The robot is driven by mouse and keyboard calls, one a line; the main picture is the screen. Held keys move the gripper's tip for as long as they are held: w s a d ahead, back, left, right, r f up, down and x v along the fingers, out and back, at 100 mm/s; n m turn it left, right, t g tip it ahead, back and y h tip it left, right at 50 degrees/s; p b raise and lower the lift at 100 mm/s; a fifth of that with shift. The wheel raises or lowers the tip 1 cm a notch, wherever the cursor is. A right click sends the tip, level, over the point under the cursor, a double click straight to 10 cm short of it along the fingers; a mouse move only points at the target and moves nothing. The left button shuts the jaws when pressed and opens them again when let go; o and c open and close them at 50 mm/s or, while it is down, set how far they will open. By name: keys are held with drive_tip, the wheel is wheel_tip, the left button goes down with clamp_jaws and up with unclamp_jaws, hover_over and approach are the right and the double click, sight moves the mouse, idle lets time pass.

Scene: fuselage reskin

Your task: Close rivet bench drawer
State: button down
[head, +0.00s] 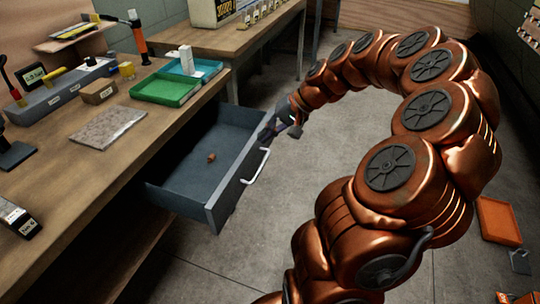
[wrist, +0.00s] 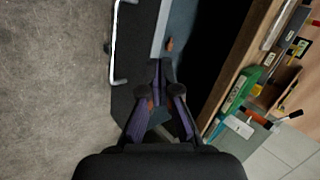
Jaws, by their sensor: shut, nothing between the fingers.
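The blue-grey drawer (head: 205,160) of the wooden bench (head: 62,170) stands pulled out, with a small orange-brown piece (head: 211,157) lying inside. Its pale bar handle (head: 256,167) is on the front panel. My gripper (head: 268,134) is at the far end of the drawer front, beyond the handle. In the wrist view my gripper (wrist: 158,66) has its fingertips together and empty, over or beside the drawer's front corner. The handle (wrist: 115,45) lies left of the fingers there, and the drawer interior (wrist: 180,35) shows above right. I cannot tell whether the fingers touch the drawer.
Green tray (head: 165,89) and teal tray (head: 200,68) sit on the bench top near its edge. A second bench (head: 215,40) stands behind. Grey floor (head: 285,240) in front of the drawer is clear. An orange tray (head: 498,220) lies at the right.

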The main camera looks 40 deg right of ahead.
drive_tip(key=s+d+f+m+t+h+b, duration=0.1)
drive_tip(key=d+f+m, duration=0.1)
drive_tip(key=d+f, duration=0.35)
drive_tip(key=s+d+f+m+t+b, duration=0.1)
drive_tip(key=d+f+m+t, duration=0.1)
drive_tip(key=d, duration=0.6)
approach(262, 152)
drive_tip(key=x, duration=0.4)
drive_tip(key=shift+w+f, duration=0.15)
drive_tip(key=shift+w, duration=0.1)
drive_tip(key=shift+w+a+p, duration=0.3)
drive_tip(key=shift+w, duration=0.3)
